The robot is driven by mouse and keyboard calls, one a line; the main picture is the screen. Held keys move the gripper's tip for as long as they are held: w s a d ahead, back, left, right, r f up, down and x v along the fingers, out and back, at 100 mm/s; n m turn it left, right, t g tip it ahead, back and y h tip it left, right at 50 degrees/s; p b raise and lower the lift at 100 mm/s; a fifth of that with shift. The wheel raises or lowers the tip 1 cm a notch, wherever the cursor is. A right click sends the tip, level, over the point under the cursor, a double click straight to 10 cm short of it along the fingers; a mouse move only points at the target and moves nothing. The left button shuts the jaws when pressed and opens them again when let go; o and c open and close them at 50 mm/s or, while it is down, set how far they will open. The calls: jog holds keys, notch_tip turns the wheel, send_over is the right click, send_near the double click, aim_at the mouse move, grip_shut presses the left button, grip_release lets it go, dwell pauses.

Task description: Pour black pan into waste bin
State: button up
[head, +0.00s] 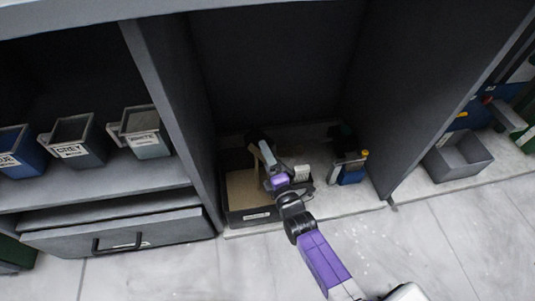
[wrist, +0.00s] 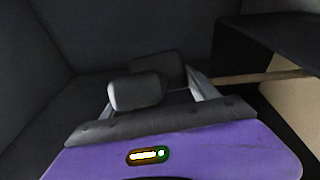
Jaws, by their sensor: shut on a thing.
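My gripper (head: 268,160) is at the back of the dark alcove, over the right part of a low dark open box with a tan inside, which looks like the waste bin (head: 258,216). The gripper is shut on a dark thing, most likely the black pan (head: 257,136), seen just beyond the fingers. My gripper and arm hide much of it, so its tilt and contents cannot be told. In the wrist view, the grey finger pads (wrist: 145,85) are close together. A dark panel and a tan surface show at the right there.
A small blue and dark device (head: 350,170) stands right of the gripper. Upright panels bound the alcove. An open grey tray (head: 458,158) lies farther right.

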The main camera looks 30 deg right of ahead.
jog(key=n, duration=0.2)
jog(key=a+n+t, duration=0.1)
jog(key=shift+s+n+t, duration=0.15)
jog(key=shift+n+t, duration=0.15)
jog(key=shift+n, duration=0.1)
jog(key=shift+r, duration=0.1)
dwell(0.9)
